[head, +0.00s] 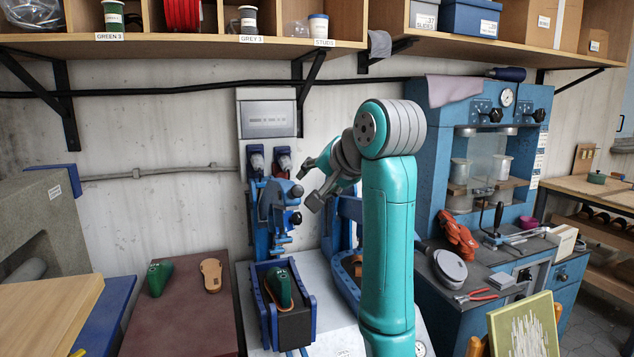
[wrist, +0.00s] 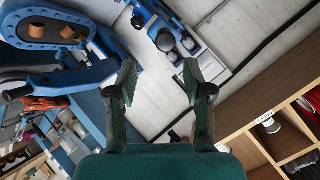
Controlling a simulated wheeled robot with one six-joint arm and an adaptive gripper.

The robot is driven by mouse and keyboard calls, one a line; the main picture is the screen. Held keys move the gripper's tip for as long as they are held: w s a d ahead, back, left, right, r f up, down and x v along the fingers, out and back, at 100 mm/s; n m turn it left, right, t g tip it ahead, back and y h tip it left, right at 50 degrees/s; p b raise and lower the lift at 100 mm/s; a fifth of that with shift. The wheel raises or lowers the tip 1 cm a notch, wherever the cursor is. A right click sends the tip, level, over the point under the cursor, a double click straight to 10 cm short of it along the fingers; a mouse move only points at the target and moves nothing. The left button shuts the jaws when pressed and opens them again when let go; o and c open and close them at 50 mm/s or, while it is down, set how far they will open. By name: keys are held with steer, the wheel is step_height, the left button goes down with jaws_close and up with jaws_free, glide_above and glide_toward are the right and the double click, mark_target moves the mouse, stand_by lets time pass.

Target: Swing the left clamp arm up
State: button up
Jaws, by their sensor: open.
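The left clamp (head: 272,212) is a blue upright mechanism with dark round knobs. It stands behind a blue-sided holder (head: 312,318) that bears a green shoe last (head: 279,287). I cannot tell exactly how its arm is angled. My gripper (head: 307,188) is open and empty, just right of the clamp's top; I cannot tell whether it touches. In the wrist view my gripper (wrist: 159,82) shows spread fingers with nothing between them. A second blue frame (head: 344,208), to the right, is partly hidden by my arm. A blue oval part (wrist: 45,32) with brown pieces shows at the wrist view's upper left.
A grey control box (head: 268,113) hangs on the wall behind the clamp. A wooden shelf (head: 180,45) runs above. A brown table (head: 185,325) holding another green last (head: 159,278) stands left. A blue press (head: 430,150) stands right, behind my arm.

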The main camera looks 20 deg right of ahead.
steer(key=shift+f, duration=0.15)
steer(key=c, duration=0.4)
steer(key=f, duration=0.1)
steer(key=w+f+m+y, duration=0.1)
steer(key=shift+w+f+t, duration=0.2)
steer(key=shift+f+t, duration=0.1)
steer(key=shift+t, duration=0.1)
jaws_close()
steer(key=s+d+f+m+t+y, duration=0.2)
steer(key=f+m+t, duration=0.3)
steer(key=m, duration=0.4)
steer(key=s+d+f+m+t+y, duration=0.25)
steer(key=f+m, duration=0.35)
steer(key=m, duration=0.3)
steer(key=r+x, duration=0.2)
steer(key=x, duration=1)
steer(key=shift+s+a+r, duration=0.15)
steer(key=shift+a+r, duration=0.05)
steer(key=shift+r, duration=0.15)
